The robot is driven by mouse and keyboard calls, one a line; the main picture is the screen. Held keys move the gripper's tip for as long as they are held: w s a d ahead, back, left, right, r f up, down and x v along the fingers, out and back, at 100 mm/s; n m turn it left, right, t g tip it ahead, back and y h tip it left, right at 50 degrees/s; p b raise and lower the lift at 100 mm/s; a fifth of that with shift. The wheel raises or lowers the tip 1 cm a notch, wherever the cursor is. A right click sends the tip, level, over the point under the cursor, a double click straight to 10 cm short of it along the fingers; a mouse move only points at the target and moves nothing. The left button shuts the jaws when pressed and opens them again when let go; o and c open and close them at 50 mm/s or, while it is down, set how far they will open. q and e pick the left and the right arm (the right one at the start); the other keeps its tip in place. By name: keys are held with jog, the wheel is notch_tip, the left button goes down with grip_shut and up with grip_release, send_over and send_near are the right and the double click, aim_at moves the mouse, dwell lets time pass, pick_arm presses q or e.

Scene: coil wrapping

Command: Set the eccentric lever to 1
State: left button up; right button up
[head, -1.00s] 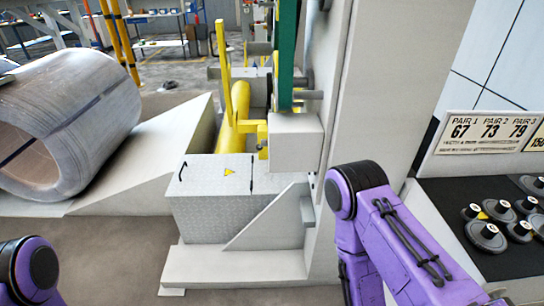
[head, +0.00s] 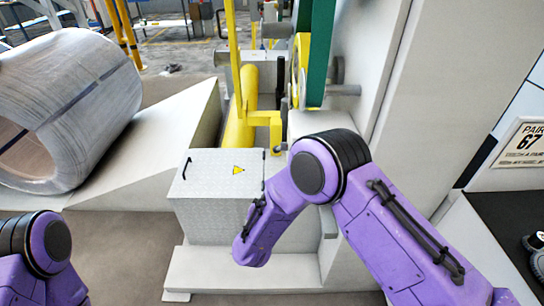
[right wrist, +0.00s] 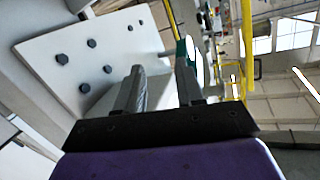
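I cannot identify the eccentric lever or its "1" mark for certain in either view. An upright yellow bar (head: 235,65) stands on the machine beside a yellow roller (head: 242,115); I cannot tell whether it is the lever. My right gripper (right wrist: 160,82) shows in the right wrist view, its two fingers apart with nothing held between them. It points past a pale plate with several dark bolts (right wrist: 92,43). In the head view, my right arm bends in front of the machine, and its gripper is out of sight. Of my left arm only purple links show, at the lower left.
A wrapped coil (head: 62,105) rests at the left beside a pale ramp (head: 160,135). A grey metal box with a warning triangle (head: 215,165) stands below the machine. A green upright with a yellow-rimmed wheel (head: 318,50) rises above. A labelled board (head: 522,143) is at the right.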

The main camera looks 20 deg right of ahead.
aim_at(275, 152)
jog(key=w+a+r+m+g+h, duration=0.1)
jog(key=w+a+r+m+h, duration=0.3)
jog(key=r, duration=0.4)
jog(key=x, duration=0.8)
jog(key=shift+d+f, duration=0.25)
jog(key=shift+d, duration=0.05)
jog(key=shift+c, duration=0.4)
grip_shut()
jog(key=shift+p, duration=0.4)
